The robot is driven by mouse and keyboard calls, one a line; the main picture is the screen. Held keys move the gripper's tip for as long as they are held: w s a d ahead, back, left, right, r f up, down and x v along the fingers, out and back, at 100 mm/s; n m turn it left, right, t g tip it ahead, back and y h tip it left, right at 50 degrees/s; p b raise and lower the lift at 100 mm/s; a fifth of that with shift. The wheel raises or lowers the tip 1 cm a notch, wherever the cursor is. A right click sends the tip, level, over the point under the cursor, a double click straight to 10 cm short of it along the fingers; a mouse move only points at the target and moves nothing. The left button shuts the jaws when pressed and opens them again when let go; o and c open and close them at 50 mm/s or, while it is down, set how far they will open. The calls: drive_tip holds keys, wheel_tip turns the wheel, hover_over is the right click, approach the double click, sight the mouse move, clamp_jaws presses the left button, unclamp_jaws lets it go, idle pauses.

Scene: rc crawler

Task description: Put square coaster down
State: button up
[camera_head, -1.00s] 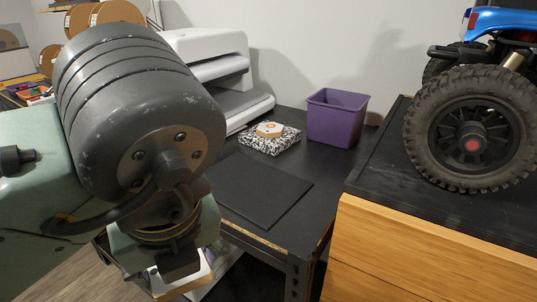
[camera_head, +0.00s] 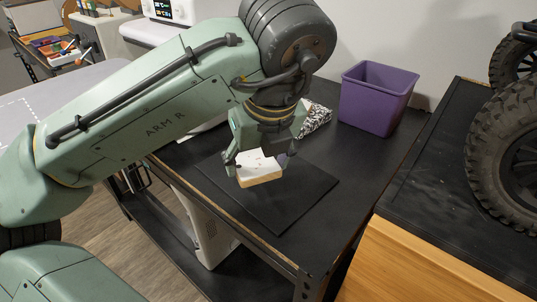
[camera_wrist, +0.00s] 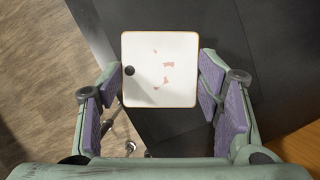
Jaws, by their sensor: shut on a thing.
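The square coaster (camera_head: 259,166) is white on top with small pink marks and has a wooden edge. My gripper (camera_head: 261,160) is shut on it and holds it over the black mat (camera_head: 304,190) on the dark table. In the wrist view the coaster (camera_wrist: 160,69) sits between the purple finger pads of my gripper (camera_wrist: 160,88), with a dark round spot near its left edge. I cannot tell exactly how high it is above the mat.
A purple bin (camera_head: 376,98) stands at the back of the table (camera_head: 345,160). A black-and-white patterned block (camera_head: 316,118) is partly hidden behind my gripper. A wooden cabinet (camera_head: 440,255) with a large-wheeled crawler (camera_head: 505,140) stands at the right.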

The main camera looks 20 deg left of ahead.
sight(267, 161)
drive_tip(key=w, duration=0.3)
drive_tip(key=shift+w+d+f+p, duration=0.1)
drive_tip(key=shift+w+d+p, duration=0.05)
drive_tip(key=shift+w+p, duration=0.2)
drive_tip(key=shift+w+f, duration=0.1)
drive_tip(key=shift+f, duration=1.7)
drive_tip(key=shift+f, duration=0.15)
drive_tip(key=o, duration=1.1)
drive_tip(key=shift+o, duration=0.2)
drive_tip(key=shift+r+p, duration=0.2)
drive_tip(key=shift+p, duration=0.1)
drive_tip(key=b+v, duration=0.1)
drive_tip(key=v, duration=1.1)
